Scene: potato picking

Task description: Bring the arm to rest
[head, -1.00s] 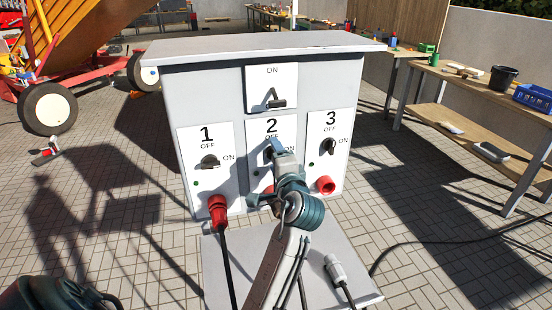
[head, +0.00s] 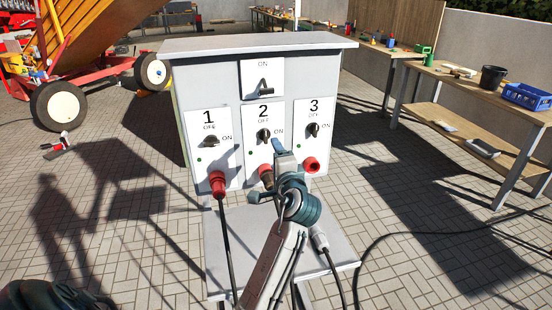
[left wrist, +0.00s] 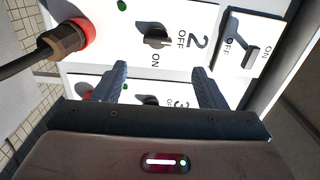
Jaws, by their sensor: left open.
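My left gripper (head: 282,158) is in front of the grey switch box (head: 210,85), below the switch 2 knob (head: 263,135). Its two fingers are spread with nothing between them in the left wrist view (left wrist: 160,80). There the fingertips look apart from the switch 2 knob (left wrist: 154,37). The switch 1 knob (head: 210,142) and switch 3 knob (head: 312,130) are clear of the gripper. The main switch lever (head: 264,88) is above. My right gripper is not in view.
A red plug (head: 218,183) with a black cable is in the socket under 1. A dark plug (head: 266,176) is at the socket under 2. The red socket (head: 311,165) under 3 is empty. A grey plug (head: 320,239) is by the lower shelf (head: 225,262). A workbench (head: 470,90) stands right.

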